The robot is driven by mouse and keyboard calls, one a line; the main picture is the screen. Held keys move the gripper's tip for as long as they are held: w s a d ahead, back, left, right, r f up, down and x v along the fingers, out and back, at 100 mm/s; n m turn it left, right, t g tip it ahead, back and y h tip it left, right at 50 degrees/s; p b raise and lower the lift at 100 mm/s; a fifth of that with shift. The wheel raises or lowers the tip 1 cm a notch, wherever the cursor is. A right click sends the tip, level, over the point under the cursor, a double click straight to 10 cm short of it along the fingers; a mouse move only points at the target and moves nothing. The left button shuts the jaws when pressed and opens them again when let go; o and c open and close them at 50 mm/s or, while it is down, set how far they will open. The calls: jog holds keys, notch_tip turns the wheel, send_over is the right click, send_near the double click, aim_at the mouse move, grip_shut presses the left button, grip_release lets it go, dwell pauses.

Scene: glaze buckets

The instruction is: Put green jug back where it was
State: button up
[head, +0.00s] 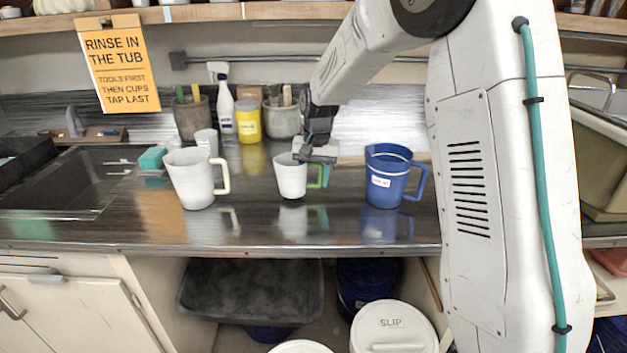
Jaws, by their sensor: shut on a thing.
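A white jug with a green handle (291,178) is at the middle of the dark counter (245,225), roughly upright. My gripper (316,154) is at its upper right side, shut on it near the rim and the top of the handle. The fingertips partly cover the rim there. Whether the jug's base touches the counter or hangs just above it, I cannot tell.
A white jug with a cream handle (192,180) stands to the left and a blue jug (386,178) to the right, with gaps between. Behind are a spray bottle (226,108), a yellow tub (248,122) and tool pots. A sink (75,182) is at far left.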

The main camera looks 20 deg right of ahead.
jog(key=shift+f, duration=0.5)
jog(key=shift+f, duration=0.15)
jog(key=o, duration=1.5)
